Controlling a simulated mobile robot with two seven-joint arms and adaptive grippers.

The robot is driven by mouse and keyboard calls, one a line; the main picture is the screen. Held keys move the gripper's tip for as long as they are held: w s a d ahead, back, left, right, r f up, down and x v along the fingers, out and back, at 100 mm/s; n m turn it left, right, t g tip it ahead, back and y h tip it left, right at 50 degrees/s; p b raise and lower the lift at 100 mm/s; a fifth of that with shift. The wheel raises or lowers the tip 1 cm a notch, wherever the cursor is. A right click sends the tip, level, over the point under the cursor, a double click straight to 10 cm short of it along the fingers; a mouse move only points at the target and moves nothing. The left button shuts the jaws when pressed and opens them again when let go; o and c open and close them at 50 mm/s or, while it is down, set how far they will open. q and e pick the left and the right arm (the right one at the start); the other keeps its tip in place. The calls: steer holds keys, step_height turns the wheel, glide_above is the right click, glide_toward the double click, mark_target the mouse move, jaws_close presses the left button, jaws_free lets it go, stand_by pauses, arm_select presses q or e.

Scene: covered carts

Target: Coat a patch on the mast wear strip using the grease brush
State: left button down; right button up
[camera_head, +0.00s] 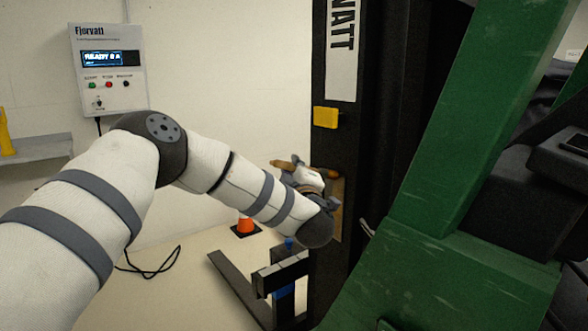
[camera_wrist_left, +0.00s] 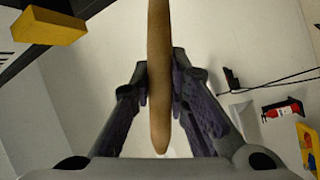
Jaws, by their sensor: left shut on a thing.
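My left gripper (camera_head: 312,180) is at the black mast (camera_head: 332,80) in the head view, shut on a brown wooden handle that I take for the grease brush (camera_head: 284,164). In the left wrist view the gripper (camera_wrist_left: 160,85) has its two fingers on either side of the handle (camera_wrist_left: 159,40), which runs up out of the picture. The bristles are not clear in either view. A tan strip (camera_head: 337,205), likely the wear strip, shows on the mast just right of the gripper, partly hidden by my wrist. I cannot tell whether the brush touches it. My right gripper does not show.
A yellow block (camera_head: 326,117) sits on the mast above the gripper. A green frame (camera_head: 470,130) stands close on the right. A charger box (camera_head: 108,68) hangs on the wall at left.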

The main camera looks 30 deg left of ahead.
arm_select(q)
steer(key=shift+w+a, duration=0.15)
steer(key=shift+a, duration=0.25)
step_height(320, 180, down, 3)
steer(key=shift+f, duration=0.2)
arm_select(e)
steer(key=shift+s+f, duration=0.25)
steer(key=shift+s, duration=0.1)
arm_select(q)
steer(key=shift+f+b, duration=0.45)
steer(key=shift+f, duration=1.05)
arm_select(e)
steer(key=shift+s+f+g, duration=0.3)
arm_select(q)
steer(key=shift+f, duration=0.1)
